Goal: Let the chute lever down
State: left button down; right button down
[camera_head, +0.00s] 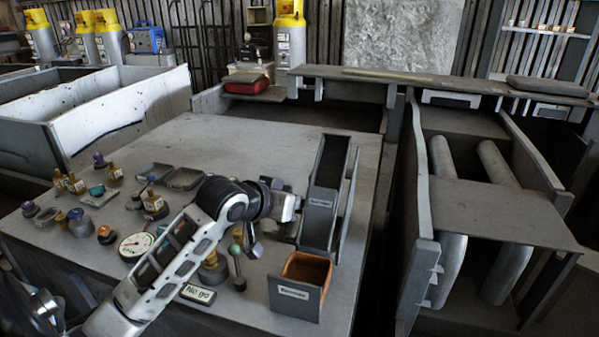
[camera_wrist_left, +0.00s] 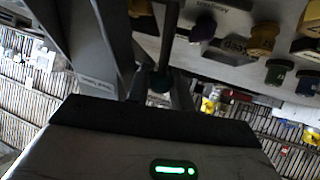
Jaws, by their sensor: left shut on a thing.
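The chute (camera_head: 322,192) is a dark grey, open-topped trough with a small label, standing steeply sloped at the table's right side. It also shows at the left of the left wrist view (camera_wrist_left: 78,38). My left gripper (camera_head: 294,205) is at the chute's left side. In the left wrist view, its fingers (camera_wrist_left: 160,88) are shut around the dark knob end of a thin rod, which looks like the chute lever (camera_wrist_left: 170,35). In the head view my gripper hides most of this lever. My right gripper is in neither view.
A brown-lined labelled bin (camera_head: 306,270) stands below the chute. A green-knobbed stick (camera_head: 237,262), a dial (camera_head: 136,245), a "No go" plate (camera_head: 198,293) and several small knobbed parts lie left of it. The table's back (camera_head: 240,135) is clear.

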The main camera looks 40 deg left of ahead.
pick_arm(q)
jog(key=shift+w+a+f+g, duration=0.1)
jog(key=shift+w+f+g, duration=0.2)
jog(key=shift+g, duration=0.3)
jog(key=shift+w+a+f+g, duration=0.1)
jog(key=shift+w+f+g, duration=0.15)
jog(key=shift+g, duration=0.35)
jog(key=shift+w+f+n+g+h, duration=0.25)
jog(key=shift+f+g+h, duration=0.25)
jog(key=shift+f+g, duration=0.4)
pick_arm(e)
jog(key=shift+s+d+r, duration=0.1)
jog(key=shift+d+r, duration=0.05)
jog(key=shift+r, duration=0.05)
pick_arm(q)
jog(key=shift+r, duration=0.1)
